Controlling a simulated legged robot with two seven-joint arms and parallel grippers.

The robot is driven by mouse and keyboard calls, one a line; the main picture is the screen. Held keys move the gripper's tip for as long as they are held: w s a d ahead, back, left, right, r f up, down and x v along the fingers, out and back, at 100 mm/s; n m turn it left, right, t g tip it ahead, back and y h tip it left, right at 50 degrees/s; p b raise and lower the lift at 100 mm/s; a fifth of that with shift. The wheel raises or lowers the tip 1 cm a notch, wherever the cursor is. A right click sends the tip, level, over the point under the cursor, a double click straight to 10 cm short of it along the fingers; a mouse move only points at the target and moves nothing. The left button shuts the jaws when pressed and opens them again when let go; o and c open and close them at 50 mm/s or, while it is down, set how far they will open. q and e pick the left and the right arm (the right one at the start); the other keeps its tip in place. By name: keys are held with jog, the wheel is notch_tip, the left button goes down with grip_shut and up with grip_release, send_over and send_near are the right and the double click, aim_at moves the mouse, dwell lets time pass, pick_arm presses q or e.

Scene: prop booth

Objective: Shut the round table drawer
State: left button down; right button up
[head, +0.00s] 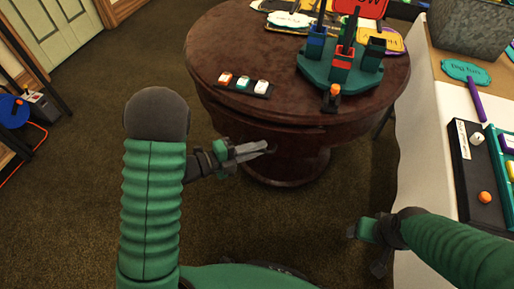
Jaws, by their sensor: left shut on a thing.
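The round table (225,50) is dark reddish-brown wood on a pedestal. Its drawer (312,140) is in the curved side facing me, below the top; I cannot tell how far it stands out. My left gripper (254,150) is at the left part of the drawer front, its pale fingers shut on a small dark part there, which looks like the drawer handle and is mostly hidden by the fingers. My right gripper (363,246) is low, near the white-draped table, away from the drawer; its fingers are too unclear to judge.
On the round table are a three-button strip (244,86), a teal stand (345,75) with colored holders, and signs. A white-draped table (420,150) with a metal bin (470,28) and trays stands at right.

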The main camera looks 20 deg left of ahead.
aim_at(259, 139)
pick_arm(q)
jog(key=shift+f, duration=0.15)
dwell(0.5)
jog(key=w, duration=0.3)
jog(key=shift+w+d, duration=0.1)
jog(key=shift+w, duration=0.3)
jog(key=c, duration=1.8)
grip_release()
jog(key=shift+w, duration=0.1)
jog(key=shift+o, duration=0.2)
